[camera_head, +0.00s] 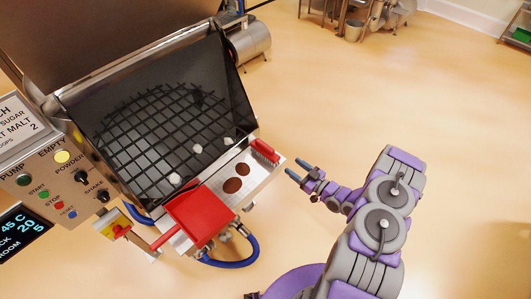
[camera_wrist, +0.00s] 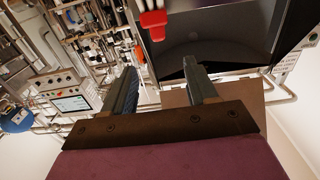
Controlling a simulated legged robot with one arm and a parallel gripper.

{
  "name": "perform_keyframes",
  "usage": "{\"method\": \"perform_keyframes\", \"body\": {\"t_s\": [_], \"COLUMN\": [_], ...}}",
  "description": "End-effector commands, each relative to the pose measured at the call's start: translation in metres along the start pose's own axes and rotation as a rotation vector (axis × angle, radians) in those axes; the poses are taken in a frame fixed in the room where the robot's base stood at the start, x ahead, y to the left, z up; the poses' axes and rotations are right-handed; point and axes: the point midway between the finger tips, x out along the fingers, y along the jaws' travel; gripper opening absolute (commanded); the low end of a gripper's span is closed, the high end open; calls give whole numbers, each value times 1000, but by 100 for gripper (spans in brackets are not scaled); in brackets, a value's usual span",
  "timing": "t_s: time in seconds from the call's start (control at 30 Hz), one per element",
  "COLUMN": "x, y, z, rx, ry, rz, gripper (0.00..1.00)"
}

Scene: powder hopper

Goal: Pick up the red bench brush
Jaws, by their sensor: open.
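The red bench brush (camera_head: 264,151) lies at the right end of the perforated metal shelf along the hopper's front edge. Pale bristles show along its side. In the wrist view a red piece with white bristles, which looks like the brush (camera_wrist: 153,22), shows at the top, beyond the fingertips. My gripper (camera_head: 298,170) is just right of the brush, apart from it, with its fingers pointing toward the shelf. In the wrist view my gripper (camera_wrist: 160,75) has its two fingers spread with nothing between them.
A red dustpan (camera_head: 200,217) lies on the shelf's left part. Two brown discs (camera_head: 232,186) sit between it and the brush. The hopper (camera_head: 165,120) has a black grid with white lumps. A blue hose (camera_head: 238,262) hangs below the shelf.

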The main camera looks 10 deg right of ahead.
Motion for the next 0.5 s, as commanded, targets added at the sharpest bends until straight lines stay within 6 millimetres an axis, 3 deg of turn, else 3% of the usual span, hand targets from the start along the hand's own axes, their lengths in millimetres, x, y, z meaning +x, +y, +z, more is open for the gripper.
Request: {"method": "perform_keyframes", "body": {"t_s": [0.5], "x": [80], "y": [2], "z": [2], "rx": [1], "ry": [3], "rz": [-5], "gripper": [57]}}
